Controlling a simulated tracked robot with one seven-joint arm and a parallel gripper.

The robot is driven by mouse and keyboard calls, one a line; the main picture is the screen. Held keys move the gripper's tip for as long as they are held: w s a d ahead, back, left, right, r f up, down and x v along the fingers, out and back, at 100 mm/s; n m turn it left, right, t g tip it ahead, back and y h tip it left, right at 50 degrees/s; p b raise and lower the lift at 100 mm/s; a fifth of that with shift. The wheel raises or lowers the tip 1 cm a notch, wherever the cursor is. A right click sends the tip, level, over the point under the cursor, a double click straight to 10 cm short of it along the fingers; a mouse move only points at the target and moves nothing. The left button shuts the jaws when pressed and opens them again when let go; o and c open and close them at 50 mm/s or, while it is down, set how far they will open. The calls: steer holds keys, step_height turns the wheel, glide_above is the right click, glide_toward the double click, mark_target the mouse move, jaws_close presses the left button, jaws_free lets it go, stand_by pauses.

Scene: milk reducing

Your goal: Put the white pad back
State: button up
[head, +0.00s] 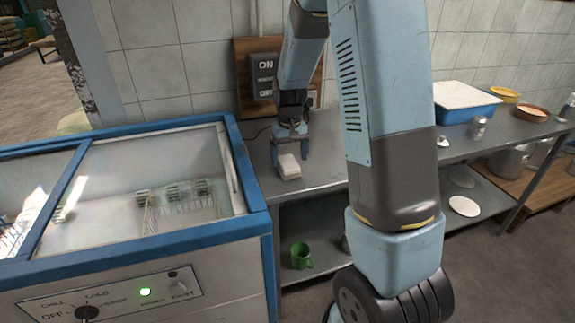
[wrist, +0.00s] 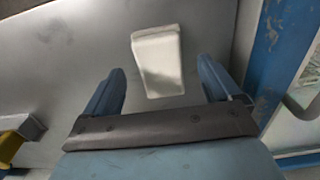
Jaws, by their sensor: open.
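The white pad (head: 289,166) is a small white block on the grey metal counter (head: 322,177), beside the blue-rimmed freezer. In the wrist view the white pad (wrist: 157,62) lies just beyond and between my fingertips. My gripper (head: 291,146) points down over the counter at the pad's far end. In the wrist view my gripper (wrist: 164,80) has its two blue fingers spread wide, with nothing held. Whether the fingertips touch the counter cannot be told.
The chest freezer (head: 258,190) with glass lids stands at the left. A switch box (head: 264,78) is on the wall behind. A green mug (head: 301,256) stands on the lower shelf. A blue and white box (head: 466,102), a can (head: 477,127) and bowls stand on the right counter.

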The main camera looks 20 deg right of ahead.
mark_target(290, 164)
step_height(290, 164, up, 8)
steer(key=s+r+t, duration=0.3)
steer(key=s+r, duration=0.9)
steer(key=s, duration=0.1)
steer(key=s+r+t, duration=0.2)
steer(key=s+r, duration=0.2)
steer(key=s, duration=1)
steer(key=shift+s+a+t, duration=0.3)
